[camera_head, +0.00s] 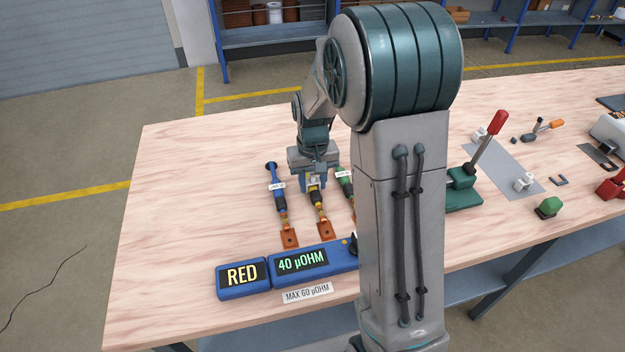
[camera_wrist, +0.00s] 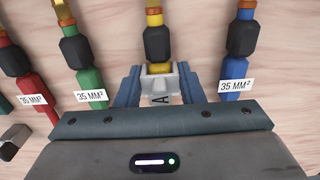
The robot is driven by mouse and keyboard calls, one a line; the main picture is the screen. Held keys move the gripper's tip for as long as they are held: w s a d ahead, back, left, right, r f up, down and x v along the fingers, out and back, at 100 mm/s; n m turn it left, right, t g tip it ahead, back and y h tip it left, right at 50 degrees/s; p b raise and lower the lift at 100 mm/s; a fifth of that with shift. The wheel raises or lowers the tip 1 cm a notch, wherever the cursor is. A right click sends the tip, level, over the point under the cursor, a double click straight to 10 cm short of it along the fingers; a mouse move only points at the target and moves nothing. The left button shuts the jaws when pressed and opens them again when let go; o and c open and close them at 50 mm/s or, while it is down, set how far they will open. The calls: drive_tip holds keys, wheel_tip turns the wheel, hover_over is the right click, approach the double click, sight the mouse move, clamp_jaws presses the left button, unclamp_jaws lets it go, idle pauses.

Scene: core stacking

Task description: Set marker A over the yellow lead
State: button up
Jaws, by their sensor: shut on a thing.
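Marker A (camera_wrist: 161,88) is a small pale grey piece with a black letter A, between the two fingers of my gripper (camera_wrist: 157,88). My gripper is shut on it. The yellow lead (camera_wrist: 157,42), with a black sleeve, runs straight up from the marker in the wrist view, and its yellow part meets the marker's upper edge. I cannot tell whether the marker sits on the lead or is held just above it. In the head view my gripper (camera_head: 315,182) points down over the yellow lead (camera_head: 321,212), which lies between the blue and green leads.
Beside it lie the blue lead (camera_wrist: 240,45), green lead (camera_wrist: 85,55) and red lead (camera_wrist: 15,60); blue and green bear 35 MM² labels. A blue meter (camera_head: 300,261) reads RED and 40 µOHM. A red-handled press (camera_head: 465,180) stands right. The table's left side is clear.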

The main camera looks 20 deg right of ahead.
sight(313, 176)
drive_tip(key=shift+f, duration=0.4)
drive_tip(key=o, duration=1)
drive_tip(key=shift+r, duration=0.1)
wheel_tip(313, 176, up, 14)
drive_tip(key=shift+f, duration=0.1)
drive_tip(key=shift+s, duration=0.1)
